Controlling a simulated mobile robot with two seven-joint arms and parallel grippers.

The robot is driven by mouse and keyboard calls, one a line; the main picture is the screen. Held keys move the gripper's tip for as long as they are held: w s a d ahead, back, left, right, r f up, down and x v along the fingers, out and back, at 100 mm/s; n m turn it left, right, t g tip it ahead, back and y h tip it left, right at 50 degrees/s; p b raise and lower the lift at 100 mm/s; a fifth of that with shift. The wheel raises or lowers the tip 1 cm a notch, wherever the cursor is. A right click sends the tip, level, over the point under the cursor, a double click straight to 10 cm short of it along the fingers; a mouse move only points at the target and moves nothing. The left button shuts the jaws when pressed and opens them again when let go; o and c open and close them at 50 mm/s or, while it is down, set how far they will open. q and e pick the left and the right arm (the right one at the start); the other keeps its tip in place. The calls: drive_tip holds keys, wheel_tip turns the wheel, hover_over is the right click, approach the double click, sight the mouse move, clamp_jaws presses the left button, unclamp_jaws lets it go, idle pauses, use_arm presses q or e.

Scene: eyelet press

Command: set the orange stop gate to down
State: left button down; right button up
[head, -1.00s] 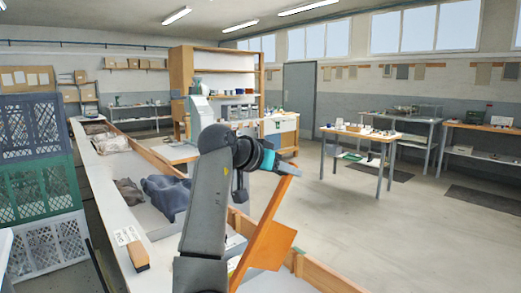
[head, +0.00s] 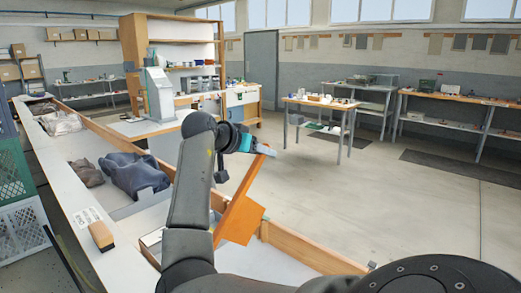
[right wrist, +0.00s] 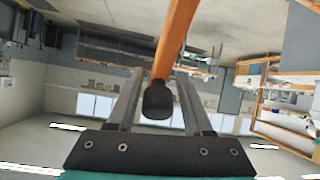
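The orange stop gate (head: 240,217) is a bar with a flat panel, mounted at the right-hand rim of the long bench. Its bar stands raised at a slant, upper end leaning right. My right gripper (head: 268,151) is at the bar's upper end. In the right wrist view the orange bar (right wrist: 174,42) ends in a black knob (right wrist: 158,101) between my two fingers (right wrist: 158,85). The fingers stand apart, with a gap visible on each side of the knob. Whether the fingertips touch the bar is unclear. My left gripper is out of view.
The long bench (head: 75,184) has a wooden rim. On it lie a dark blue cloth bundle (head: 135,172), a wooden-topped block (head: 101,236) and a label card (head: 88,217). Crates (head: 14,165) stand at left. The floor to the right is clear up to a small table (head: 318,102).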

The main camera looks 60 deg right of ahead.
drive_tip(key=shift+o, duration=1)
drive_tip(key=shift+r, duration=0.1)
drive_tip(key=shift+r, duration=0.15)
drive_tip(key=p+v, duration=0.1)
drive_tip(key=v, duration=1.4)
drive_tip(key=shift+a, duration=0.1)
